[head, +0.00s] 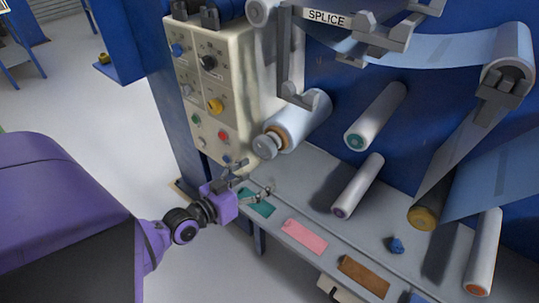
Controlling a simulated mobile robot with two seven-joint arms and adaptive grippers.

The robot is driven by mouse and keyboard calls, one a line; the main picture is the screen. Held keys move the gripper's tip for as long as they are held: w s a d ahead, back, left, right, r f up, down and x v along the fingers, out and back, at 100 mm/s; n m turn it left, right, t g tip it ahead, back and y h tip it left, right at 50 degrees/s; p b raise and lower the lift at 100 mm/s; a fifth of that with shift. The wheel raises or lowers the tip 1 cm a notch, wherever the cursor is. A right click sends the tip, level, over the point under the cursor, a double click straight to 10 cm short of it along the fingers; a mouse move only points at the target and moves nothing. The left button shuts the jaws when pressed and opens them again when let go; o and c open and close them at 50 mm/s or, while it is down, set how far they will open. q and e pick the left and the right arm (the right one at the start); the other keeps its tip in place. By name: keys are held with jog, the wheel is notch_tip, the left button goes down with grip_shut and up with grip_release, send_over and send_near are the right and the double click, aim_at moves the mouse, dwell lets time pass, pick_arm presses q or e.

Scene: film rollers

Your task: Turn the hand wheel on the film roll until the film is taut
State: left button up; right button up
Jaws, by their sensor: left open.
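The film roll (303,121) is a pale blue-white cylinder on the blue machine, beside the control panel. Its grey hand wheel (265,146) sits at the near end, in front of an orange-brown ring. A blue film (425,48) runs across the top right over a roller and down to the lower right; whether it is slack I cannot tell. My left gripper (254,179) is open and empty, below and slightly left of the hand wheel and apart from it. It is above the ledge's left end. My right gripper is not in view.
A beige control panel (225,95) with knobs and buttons stands left of the roll. White rollers (375,117) stick out to the right. The grey ledge (330,215) holds green, pink (304,237) and brown swatches and a blue lump (397,245). A SPLICE bracket (326,18) hangs above.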

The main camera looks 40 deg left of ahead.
aim_at(262, 151)
pick_arm(q)
jog(key=w+a+r, duration=0.1)
jog(key=w, duration=0.1)
jog(key=w+a+r+n+t+y, duration=0.1)
jog(key=w, duration=0.2)
jog(key=w+r+n, duration=0.1)
jog(key=w+r, duration=0.1)
jog(key=w, duration=0.1)
jog(key=shift+a+t+y+p, duration=0.3)
jog(key=shift+a+t+p, duration=0.1)
jog(key=shift+w, duration=0.3)
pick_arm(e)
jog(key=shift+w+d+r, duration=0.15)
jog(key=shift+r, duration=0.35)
pick_arm(q)
jog(key=shift+f, duration=0.1)
jog(key=c, duration=1.1)
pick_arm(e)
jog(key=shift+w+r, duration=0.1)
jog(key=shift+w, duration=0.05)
pick_arm(q)
jog(key=shift+n, duration=0.5)
jog(key=n, duration=0.5)
jog(key=shift+n+b, duration=0.5)
jog(key=shift+n, duration=1.4)
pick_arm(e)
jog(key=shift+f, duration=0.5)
